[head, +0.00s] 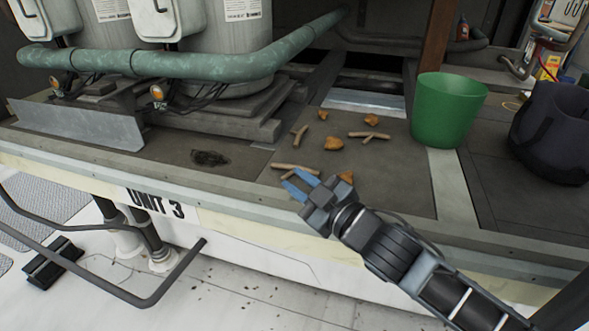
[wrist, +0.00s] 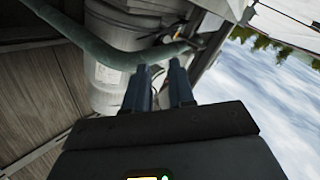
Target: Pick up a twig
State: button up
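Three brown twigs lie on the dark platform in the head view. One forked twig (head: 299,135) is at the left, another (head: 370,135) is at the right, and the nearest twig (head: 281,166) lies close to the front edge. My gripper (head: 289,178) is open, with its two blue fingers apart and nothing visible between them. Its fingertips appear just in front of or above the nearest twig and overlap it in the picture; I cannot tell the height. The wrist view shows the two fingers (wrist: 158,75) apart, with no twig in sight.
Orange-brown leaves (head: 333,144) lie among the twigs, one partly behind my gripper. A green bucket (head: 448,112) and a dark bag (head: 560,135) stand at the right. A green pipe (head: 200,65) crosses the back left. A dark clump (head: 209,158) lies at the left.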

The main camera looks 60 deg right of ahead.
jog(key=w+d+r+m+g+h, duration=0.2)
jog(key=d+r+m+g+h, duration=0.25)
jog(key=d, duration=0.45)
jog(key=w+d+r+m+g+h, duration=0.1)
jog(key=w+d+r+m+h, duration=0.15)
jog(key=d+r+h, duration=0.4)
jog(key=s+d+r+m+g+y+p, duration=0.25)
jog(key=s+d+m+g, duration=0.55)
jog(key=d+m+g, duration=0.45)
jog(key=m+t+y, duration=0.1)
jog(key=m+y, duration=0.5)
jog(key=y, duration=1.1)
send_near(284, 176)
jog(key=f, duration=0.2)
jog(key=f+p, duration=0.1)
jog(key=f, duration=0.2)
jog(key=f+p, duration=0.1)
jog(key=f, duration=0.2)
jog(key=shift+s+a, duration=0.2)
jog(key=shift+a, duration=0.15)
